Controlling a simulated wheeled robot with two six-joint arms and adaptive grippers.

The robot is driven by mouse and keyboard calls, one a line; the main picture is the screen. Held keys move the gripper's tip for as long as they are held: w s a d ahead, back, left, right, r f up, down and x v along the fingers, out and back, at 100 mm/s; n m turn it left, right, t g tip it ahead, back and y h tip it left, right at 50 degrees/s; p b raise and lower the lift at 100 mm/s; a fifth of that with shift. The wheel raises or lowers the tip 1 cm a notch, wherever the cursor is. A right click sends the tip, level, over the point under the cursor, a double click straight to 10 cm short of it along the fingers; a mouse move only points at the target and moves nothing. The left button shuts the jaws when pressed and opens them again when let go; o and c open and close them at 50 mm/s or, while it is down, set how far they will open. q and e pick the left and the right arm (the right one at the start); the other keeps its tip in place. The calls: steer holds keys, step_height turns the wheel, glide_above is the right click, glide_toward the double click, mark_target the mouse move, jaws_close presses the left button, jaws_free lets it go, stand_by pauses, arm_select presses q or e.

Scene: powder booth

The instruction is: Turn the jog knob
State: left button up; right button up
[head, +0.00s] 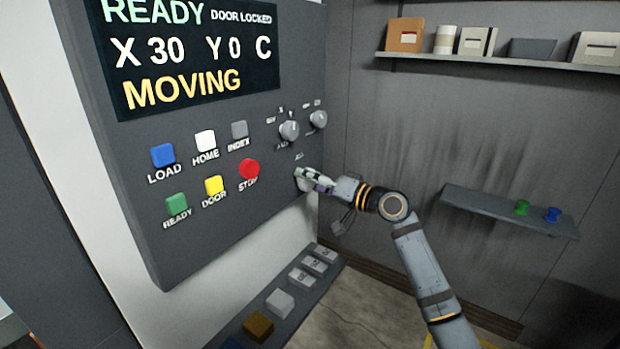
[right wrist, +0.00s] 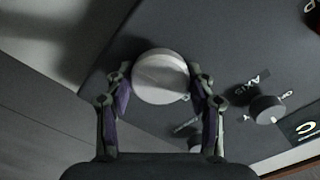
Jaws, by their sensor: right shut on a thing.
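The jog knob (right wrist: 160,76) is a round, pale grey knob on the dark control panel (head: 140,235). In the right wrist view it sits between the two fingers of my right gripper (right wrist: 160,90), which is shut on its sides. In the head view my right gripper (head: 312,178) reaches in from the right to the knob at the panel's lower right, and the fingers hide part of the knob. The panel display (head: 190,55) reads READY, DOOR LOCKED, X 30, Y 0, C and MOVING. My left gripper is not in view.
Load (head: 163,155), stop (head: 249,168) and other coloured buttons lie left of the knob. Two smaller knobs (head: 289,131) are above it. A low ledge with blocks (head: 280,303) runs below. A wall shelf (head: 500,214) holds green and blue pieces at right.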

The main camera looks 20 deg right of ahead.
steer(key=shift+m, duration=0.6)
steer(key=o, duration=1.2)
steer(key=shift+d, duration=0.15)
steer(key=v, duration=0.7)
steer(key=shift+s, duration=0.2)
steer(key=shift+d, duration=0.1)
